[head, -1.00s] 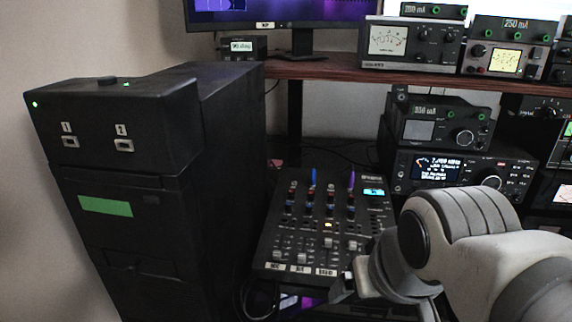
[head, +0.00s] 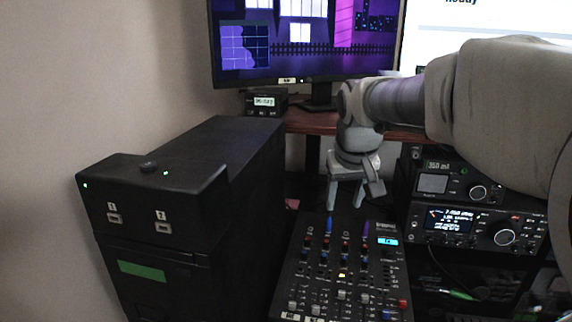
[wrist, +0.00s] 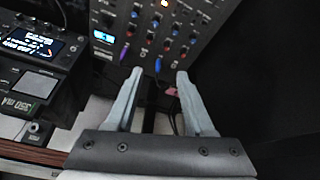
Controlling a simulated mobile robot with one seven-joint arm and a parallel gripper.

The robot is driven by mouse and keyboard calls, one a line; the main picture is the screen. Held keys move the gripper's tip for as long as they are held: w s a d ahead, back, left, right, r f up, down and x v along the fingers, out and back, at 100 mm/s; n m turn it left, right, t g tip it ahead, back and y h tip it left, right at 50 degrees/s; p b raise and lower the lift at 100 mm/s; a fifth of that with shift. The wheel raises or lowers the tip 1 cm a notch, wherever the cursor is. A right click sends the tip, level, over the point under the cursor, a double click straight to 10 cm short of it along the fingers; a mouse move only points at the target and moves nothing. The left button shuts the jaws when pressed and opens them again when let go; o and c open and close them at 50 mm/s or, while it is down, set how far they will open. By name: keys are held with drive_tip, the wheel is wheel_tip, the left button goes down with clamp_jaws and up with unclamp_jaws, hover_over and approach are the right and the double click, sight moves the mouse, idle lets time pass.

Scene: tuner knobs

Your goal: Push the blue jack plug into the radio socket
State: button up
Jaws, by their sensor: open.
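The blue jack plug (head: 329,225) stands upright at the top edge of the black mixer (head: 395,270). In the wrist view the blue plug (wrist: 158,65) shows just beyond and between my fingertips, with a dark cable near it. My gripper (head: 346,203) is open and empty, fingers pointing down above and behind the mixer's top edge; it also shows in the wrist view (wrist: 160,74). The radio (head: 478,230), with a lit display and large knob, stands right of the mixer. I cannot tell which small round opening on its front is the socket.
A purple plug (head: 365,231) stands right of the blue one. A green plug (head: 458,294) on a cable is below the radio. A small unit (head: 446,184) sits on the radio. A tall black cabinet (head: 230,170) stands left; a monitor (head: 290,45) is behind.

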sight(330, 218)
drive_tip(key=w+p, duration=0.2)
drive_tip(key=w, duration=0.6)
drive_tip(key=shift+y, duration=0.3)
drive_tip(key=b+x, duration=0.2)
drive_tip(key=x, duration=0.3)
drive_tip(key=b+x, duration=0.2)
drive_tip(key=x, duration=0.4)
drive_tip(key=b+x, duration=0.1)
drive_tip(key=x, duration=0.5)
drive_tip(key=shift+s+d+f+b, duration=0.15)
drive_tip(key=shift+s+d+b, duration=0.05)
drive_tip(key=shift+s+b, duration=0.2)
clamp_jaws()
